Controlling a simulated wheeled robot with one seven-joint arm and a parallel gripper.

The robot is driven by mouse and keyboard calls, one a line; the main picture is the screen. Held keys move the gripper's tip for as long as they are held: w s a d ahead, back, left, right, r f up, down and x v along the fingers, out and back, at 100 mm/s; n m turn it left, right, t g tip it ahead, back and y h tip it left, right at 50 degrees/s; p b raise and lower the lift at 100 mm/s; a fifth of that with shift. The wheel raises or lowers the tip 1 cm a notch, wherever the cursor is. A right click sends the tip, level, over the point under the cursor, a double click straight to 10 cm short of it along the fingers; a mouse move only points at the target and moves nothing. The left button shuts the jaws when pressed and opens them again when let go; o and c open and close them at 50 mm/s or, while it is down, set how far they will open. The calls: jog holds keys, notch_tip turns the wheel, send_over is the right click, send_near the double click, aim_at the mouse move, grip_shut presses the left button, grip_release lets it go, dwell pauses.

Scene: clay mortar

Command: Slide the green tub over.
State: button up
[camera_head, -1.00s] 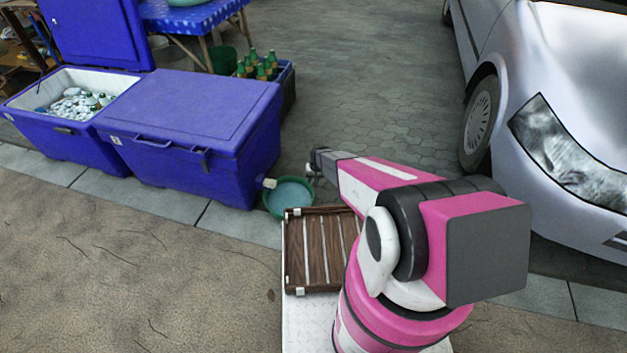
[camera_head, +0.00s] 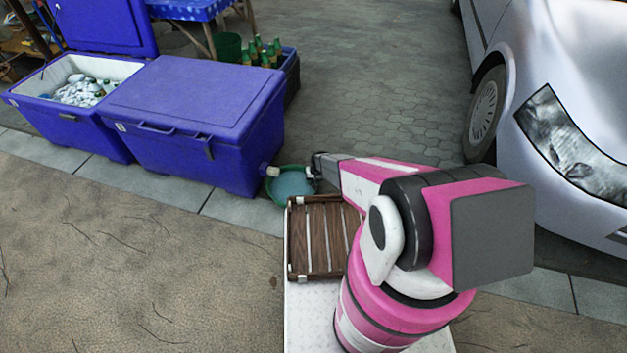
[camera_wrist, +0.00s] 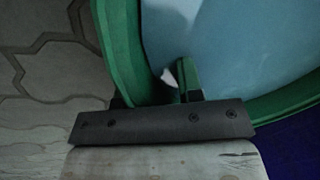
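The green tub (camera_head: 270,196) is round and holds pale blue water. It stands on the paving at the right end of the closed blue cooler, below its white spout (camera_head: 272,171). My gripper (camera_head: 312,172) is at the tub's right rim in the head view. In the wrist view, the tub's green wall (camera_wrist: 122,50) runs down between the two fingers of my gripper (camera_wrist: 152,98). One finger is outside the wall and the other is inside, over the water. The fingers look spread, with some gap beside the wall. The fingertips are partly hidden.
The closed blue cooler (camera_head: 195,90) stands close on the tub's left, with an open cooler (camera_head: 45,112) beyond it. A crate (camera_head: 291,72) with green bottles is behind. A silver car (camera_head: 570,90) stands at the right. The paving between (camera_head: 390,90) is clear.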

grip_shut()
dwell(1.4)
